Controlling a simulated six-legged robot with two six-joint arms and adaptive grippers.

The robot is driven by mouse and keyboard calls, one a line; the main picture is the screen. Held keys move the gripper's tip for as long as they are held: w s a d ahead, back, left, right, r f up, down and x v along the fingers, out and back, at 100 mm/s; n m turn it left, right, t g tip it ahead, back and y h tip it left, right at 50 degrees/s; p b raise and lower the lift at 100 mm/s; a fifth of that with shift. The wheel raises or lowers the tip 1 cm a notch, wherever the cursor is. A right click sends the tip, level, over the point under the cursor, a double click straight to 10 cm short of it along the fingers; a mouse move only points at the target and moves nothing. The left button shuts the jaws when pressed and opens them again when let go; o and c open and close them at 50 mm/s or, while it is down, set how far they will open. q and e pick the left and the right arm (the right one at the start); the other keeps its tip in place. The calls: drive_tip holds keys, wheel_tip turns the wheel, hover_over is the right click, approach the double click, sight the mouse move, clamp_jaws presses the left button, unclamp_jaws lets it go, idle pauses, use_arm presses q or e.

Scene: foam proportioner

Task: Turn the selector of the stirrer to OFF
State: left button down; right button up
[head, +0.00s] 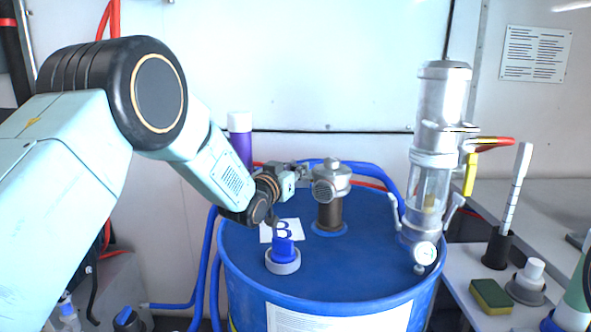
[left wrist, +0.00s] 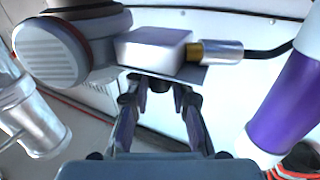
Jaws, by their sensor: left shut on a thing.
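The stirrer (head: 331,184) has a grey motor head on a dark shaft and stands on top of the blue drum (head: 290,268). Its rounded motor housing (left wrist: 48,50) and a white box (left wrist: 153,48) beside it show in the left wrist view. A small dark selector knob (left wrist: 159,82) sits at the plate under the white box. My left gripper (head: 303,172) reaches the stirrer's left side. In the left wrist view its fingers (left wrist: 159,98) are closed in on the knob from both sides. The selector's markings and pointer are not readable. My right gripper is not in view.
A blue cap (head: 283,250) and a card marked B (head: 271,231) are on the drum. A purple cylinder (head: 240,142) stands behind my left wrist. A silver pump (head: 432,170) with a gauge stands at the drum's right. A sponge (head: 491,296) lies on the right bench.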

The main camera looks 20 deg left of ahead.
use_arm(q)
drive_tip(key=shift+h, duration=0.3)
drive_tip(key=shift+r+m+g+h+p, duration=0.1)
drive_tip(key=shift+m+g+h+p, duration=0.3)
drive_tip(key=shift+m+h+p, duration=0.65)
drive_tip(key=shift+m+h, duration=0.25)
drive_tip(key=shift+h, duration=0.4)
drive_tip(key=c, duration=1.6)
unclamp_jaws()
drive_tip(key=shift+o, duration=0.8)
drive_tip(key=shift+w+f, duration=0.15)
drive_tip(key=shift+f, duration=0.05)
